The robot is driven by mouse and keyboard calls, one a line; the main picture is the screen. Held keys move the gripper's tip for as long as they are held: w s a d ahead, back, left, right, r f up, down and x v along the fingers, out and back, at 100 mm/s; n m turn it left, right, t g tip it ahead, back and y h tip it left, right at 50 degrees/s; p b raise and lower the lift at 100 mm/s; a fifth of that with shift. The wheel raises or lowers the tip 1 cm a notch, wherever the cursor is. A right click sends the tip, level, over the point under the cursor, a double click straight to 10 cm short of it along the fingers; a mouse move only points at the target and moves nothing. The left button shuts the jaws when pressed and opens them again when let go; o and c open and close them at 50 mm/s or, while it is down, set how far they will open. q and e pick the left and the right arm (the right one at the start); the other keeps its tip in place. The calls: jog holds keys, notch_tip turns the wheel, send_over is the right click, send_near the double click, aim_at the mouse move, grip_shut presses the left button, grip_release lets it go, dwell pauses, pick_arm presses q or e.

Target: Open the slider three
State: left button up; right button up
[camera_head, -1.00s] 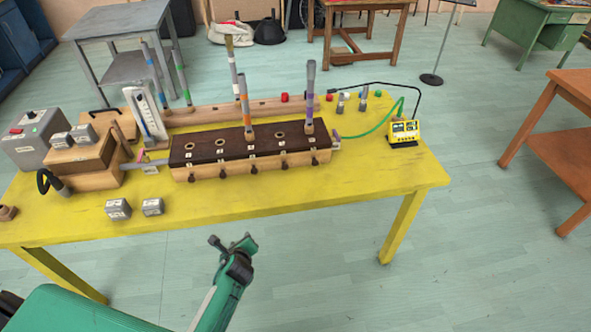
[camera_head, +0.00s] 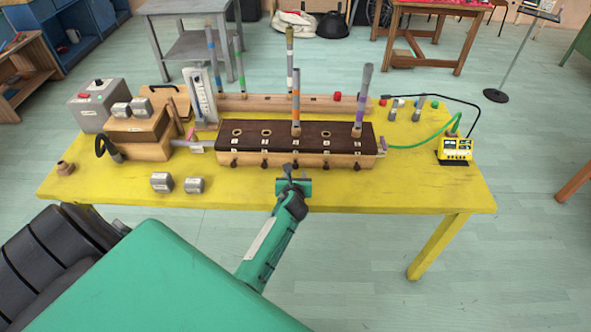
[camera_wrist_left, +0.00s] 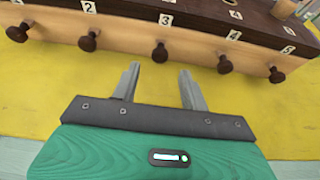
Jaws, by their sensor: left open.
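The wooden chest (camera_head: 255,158) with a dark brown top stands on the yellow table. Its front carries a row of small dark knobs. In the left wrist view, the knob of slider three (camera_wrist_left: 160,52) sits under the label 3 (camera_wrist_left: 166,19), on the chest's pale front (camera_wrist_left: 120,35). My left gripper (camera_wrist_left: 159,75) is open and empty, its two fingers pointing at this knob, which appears just beyond and between the tips. In the head view, my left gripper (camera_head: 293,182) is at the chest's front and partly hides the middle knob. My right gripper is not in view.
Neighbouring knobs (camera_wrist_left: 88,41) and (camera_wrist_left: 225,64) flank it. Tall pipes (camera_head: 296,105) and (camera_head: 362,95) stand on the chest. Two grey blocks (camera_head: 161,182) lie at the front left of the yellow table (camera_head: 420,190). A yellow meter (camera_head: 455,150) stands right.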

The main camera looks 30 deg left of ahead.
aim_at(295, 168)
pick_arm(q)
jog(key=shift+x, duration=2.45)
